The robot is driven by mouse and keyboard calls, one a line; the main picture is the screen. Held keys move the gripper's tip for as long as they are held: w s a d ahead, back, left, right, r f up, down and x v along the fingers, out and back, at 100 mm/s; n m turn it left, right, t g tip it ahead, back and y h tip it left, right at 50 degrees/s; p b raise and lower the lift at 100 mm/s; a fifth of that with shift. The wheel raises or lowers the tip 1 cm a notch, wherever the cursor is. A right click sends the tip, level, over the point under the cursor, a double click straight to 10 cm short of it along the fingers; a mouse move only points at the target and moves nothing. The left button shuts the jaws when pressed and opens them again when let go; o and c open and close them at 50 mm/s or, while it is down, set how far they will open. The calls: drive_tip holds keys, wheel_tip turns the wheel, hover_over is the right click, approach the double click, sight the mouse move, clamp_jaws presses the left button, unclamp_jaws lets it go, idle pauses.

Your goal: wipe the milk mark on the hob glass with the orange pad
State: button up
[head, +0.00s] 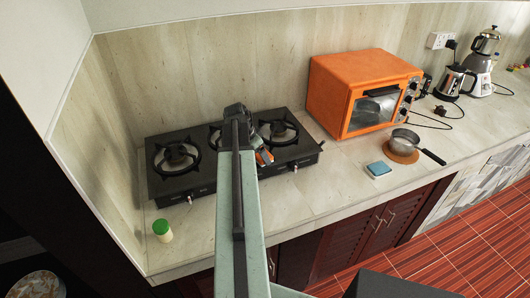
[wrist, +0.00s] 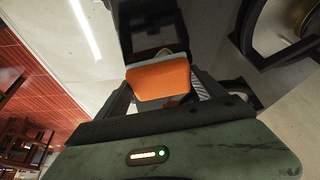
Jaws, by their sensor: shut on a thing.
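The black hob (head: 185,190) with three burners stands on the counter at left; its glossy top (wrist: 205,22) fills the upper part of the wrist view. My gripper (head: 262,156) is over the hob's right half. My arm hides part of the hob.
A burner grate (wrist: 262,35) rises beside the gripper. An orange oven (head: 360,92) stands right of the hob. A pan (head: 404,138) on a round mat and a blue sponge (head: 379,168) lie nearer the front. A green-lidded jar (head: 162,231) stands front left.

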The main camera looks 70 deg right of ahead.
drive_tip(key=shift+w+a, duration=1.45)
drive_tip(key=shift+w, duration=0.3)
wheel_tip(320, 180, up, 6)
drive_tip(key=p, duration=0.6)
drive_tip(key=shift+d, duration=0.1)
drive_tip(key=shift+r, duration=0.15)
wheel_tip(320, 180, up, 3)
drive_tip(key=p, duration=0.3)
drive_tip(key=shift+s, duration=0.1)
drive_tip(key=shift+f, duration=0.2)
